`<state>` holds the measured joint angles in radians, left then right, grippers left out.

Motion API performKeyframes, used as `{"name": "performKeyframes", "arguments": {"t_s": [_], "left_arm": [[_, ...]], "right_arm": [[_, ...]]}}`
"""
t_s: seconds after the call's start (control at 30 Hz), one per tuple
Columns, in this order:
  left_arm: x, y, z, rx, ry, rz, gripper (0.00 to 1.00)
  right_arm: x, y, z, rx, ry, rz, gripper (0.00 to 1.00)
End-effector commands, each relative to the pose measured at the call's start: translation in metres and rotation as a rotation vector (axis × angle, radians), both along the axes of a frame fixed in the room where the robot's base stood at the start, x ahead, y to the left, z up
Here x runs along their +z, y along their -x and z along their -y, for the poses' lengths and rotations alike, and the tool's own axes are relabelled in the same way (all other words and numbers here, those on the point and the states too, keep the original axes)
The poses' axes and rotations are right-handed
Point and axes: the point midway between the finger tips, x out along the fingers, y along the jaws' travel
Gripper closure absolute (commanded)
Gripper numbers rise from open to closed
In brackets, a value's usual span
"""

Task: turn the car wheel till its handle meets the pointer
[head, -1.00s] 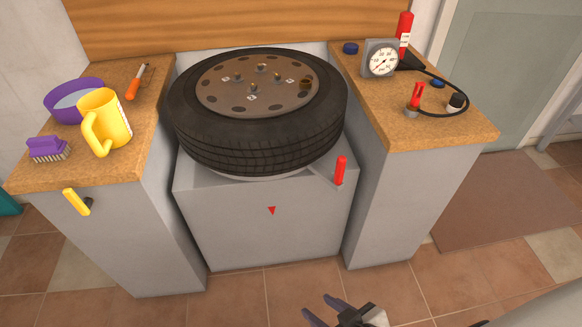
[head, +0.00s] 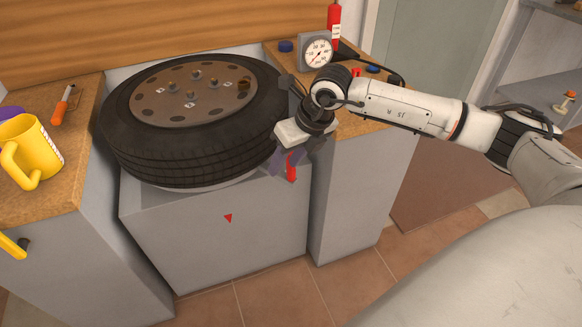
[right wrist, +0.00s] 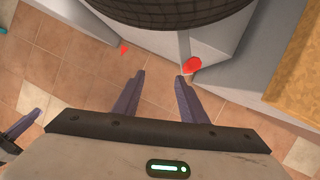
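The car wheel (head: 190,125), a black tyre with a brown rusty hub, lies flat on a grey block (head: 215,240). The pointer (head: 228,218), a small red triangle on the block's front, is left of and below the handle. My right gripper (head: 285,168) is at the handle, partly covering it. In the right wrist view the gripper (right wrist: 160,76) is open and empty, with the handle (right wrist: 192,65) just beyond the right fingertip. Purple fingers, apparently my left gripper's (right wrist: 20,125), show at the left edge.
A right counter (head: 360,125) holds a gauge (head: 317,52) with a hose, behind my right arm. A left counter (head: 80,130) holds a yellow mug (head: 30,150) and a screwdriver (head: 63,103). The floor before the block is clear.

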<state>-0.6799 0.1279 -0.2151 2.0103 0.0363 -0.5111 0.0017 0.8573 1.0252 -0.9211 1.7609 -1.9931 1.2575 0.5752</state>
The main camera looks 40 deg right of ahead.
Motion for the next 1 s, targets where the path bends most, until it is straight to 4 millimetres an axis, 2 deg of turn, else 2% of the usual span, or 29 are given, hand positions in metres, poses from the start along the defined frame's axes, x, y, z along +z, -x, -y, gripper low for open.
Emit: {"name": "performKeyframes", "arguments": {"t_s": [0.03, 0.1, 0.2, 0.37, 0.7, 0.83, 1.0], "left_arm": [[-0.001, 0.000, 0.000, -0.001, 0.000, -0.001, 1.00], [-0.001, 0.001, 0.000, -0.001, 0.000, -0.001, 1.00], [-0.002, 0.001, 0.001, -0.001, 0.000, -0.003, 1.00], [-0.004, 0.004, 0.001, -0.001, 0.001, -0.009, 1.00], [-0.010, 0.008, 0.001, -0.001, 0.002, -0.018, 1.00], [-0.011, 0.008, 0.001, 0.000, 0.003, -0.018, 1.00], [-0.011, 0.008, 0.001, 0.000, 0.003, -0.018, 1.00]], "right_arm": [[0.007, -0.004, 0.020, -0.025, 0.058, 0.011, 0.61], [0.012, -0.007, 0.037, -0.048, 0.106, 0.018, 0.61], [0.012, -0.010, 0.047, -0.065, 0.137, 0.020, 0.61], [-0.008, -0.018, 0.048, -0.066, 0.139, 0.019, 0.61], [-0.063, -0.041, 0.046, -0.065, 0.136, 0.020, 0.61], [-0.074, -0.046, 0.047, -0.063, 0.136, 0.021, 0.61], [-0.079, -0.048, 0.046, -0.062, 0.136, 0.023, 0.61]]}}
